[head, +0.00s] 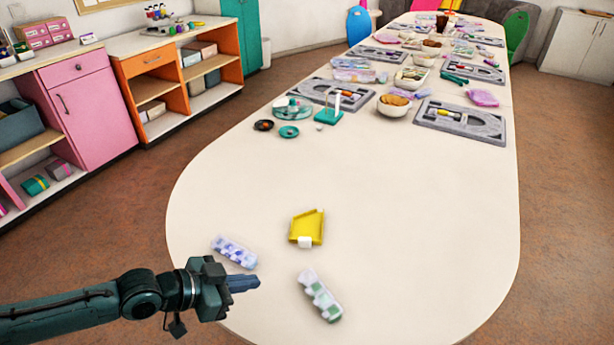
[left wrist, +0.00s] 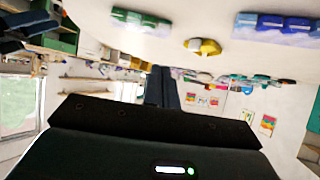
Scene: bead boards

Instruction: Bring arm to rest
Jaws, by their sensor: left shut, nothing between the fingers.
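My left gripper (head: 243,284) comes in from the lower left of the head view. It is shut and empty, above the near left edge of the table. Its fingers (left wrist: 162,88) show together in the middle of the left wrist view, which is upside down. My right gripper is in neither view.
On the long cream table (head: 400,220) near my gripper lie a purple-and-white case (head: 234,250), a yellow tray (head: 307,228) and a green-and-white case (head: 320,295). Grey boards (head: 460,121), bowls and a green stand (head: 329,115) are farther back. The table's middle right is clear.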

